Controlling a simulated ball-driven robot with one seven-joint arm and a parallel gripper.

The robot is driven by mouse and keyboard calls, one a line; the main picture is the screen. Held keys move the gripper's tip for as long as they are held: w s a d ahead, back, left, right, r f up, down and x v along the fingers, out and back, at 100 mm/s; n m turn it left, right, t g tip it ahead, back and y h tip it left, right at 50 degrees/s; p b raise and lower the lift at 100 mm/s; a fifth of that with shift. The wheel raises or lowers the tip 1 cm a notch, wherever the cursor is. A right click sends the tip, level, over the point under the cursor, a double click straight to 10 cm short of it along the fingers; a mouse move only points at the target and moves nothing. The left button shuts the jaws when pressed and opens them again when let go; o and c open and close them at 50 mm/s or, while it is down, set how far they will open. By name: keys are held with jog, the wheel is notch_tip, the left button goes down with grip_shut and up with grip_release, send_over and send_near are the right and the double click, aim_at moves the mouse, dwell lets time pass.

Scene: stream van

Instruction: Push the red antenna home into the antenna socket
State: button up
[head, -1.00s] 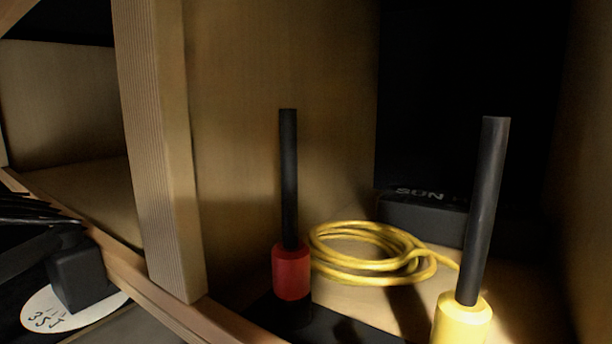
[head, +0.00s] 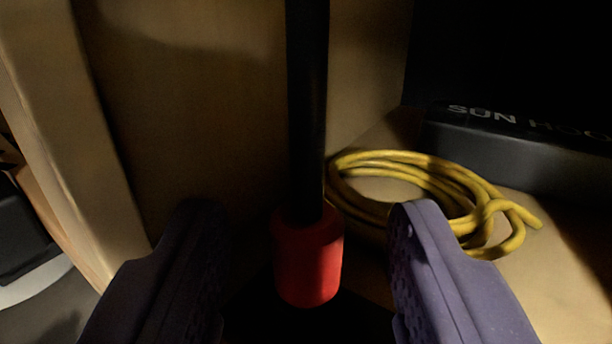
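The red antenna has a red cylindrical base (head: 308,262) and a tall black rod (head: 306,120). It stands upright in the middle of the head view, on a dark surface. My gripper (head: 300,235) is open, with one purple-grey finger on each side of the red base. Gaps show between the base and both fingers, so it appears untouched. The antenna socket cannot be made out; the foot of the red base is in dark shadow.
A coiled yellow cable (head: 440,185) lies behind the right finger. A black box (head: 510,145) with pale lettering stands at the back right. A wooden upright (head: 75,130) rises close on the left. A dark block and a white disc (head: 40,283) are at the far left.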

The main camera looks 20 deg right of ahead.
grip_shut()
